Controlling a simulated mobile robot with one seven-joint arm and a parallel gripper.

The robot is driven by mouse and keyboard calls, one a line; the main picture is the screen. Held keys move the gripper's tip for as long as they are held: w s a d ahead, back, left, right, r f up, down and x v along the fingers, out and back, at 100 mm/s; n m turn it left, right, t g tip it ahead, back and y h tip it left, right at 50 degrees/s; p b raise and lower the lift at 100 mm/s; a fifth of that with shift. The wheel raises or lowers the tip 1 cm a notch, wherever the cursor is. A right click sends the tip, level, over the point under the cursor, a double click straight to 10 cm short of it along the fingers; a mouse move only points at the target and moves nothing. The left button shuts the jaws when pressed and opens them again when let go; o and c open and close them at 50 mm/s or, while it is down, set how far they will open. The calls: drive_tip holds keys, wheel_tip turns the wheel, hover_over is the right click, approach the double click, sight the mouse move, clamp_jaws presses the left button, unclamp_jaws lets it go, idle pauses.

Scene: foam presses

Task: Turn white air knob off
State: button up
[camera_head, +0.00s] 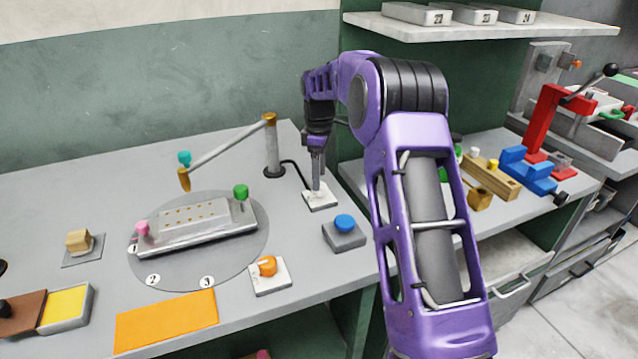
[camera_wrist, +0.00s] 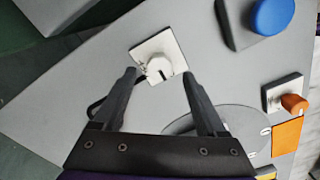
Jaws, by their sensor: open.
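The white air knob (camera_wrist: 158,66) sits on a square white plate (camera_wrist: 172,45) on the grey bench. In the head view my gripper (camera_head: 317,187) hangs pointing down over the plate (camera_head: 320,204) and hides most of the knob. In the wrist view my gripper (camera_wrist: 160,84) is open, with the knob between and just beyond its two fingertips. The fingers appear apart from the knob, with nothing held. I cannot read the markings beside the knob.
A blue button (camera_head: 344,222) on a grey box and an orange knob (camera_head: 267,266) on a white plate stand nearby. A post with a swing arm (camera_head: 272,145) and a black cable are left of my gripper. A metal mold (camera_head: 195,226) lies on a round plate.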

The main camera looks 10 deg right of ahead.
drive_tip(key=shift+f, duration=1.2)
clamp_jaws()
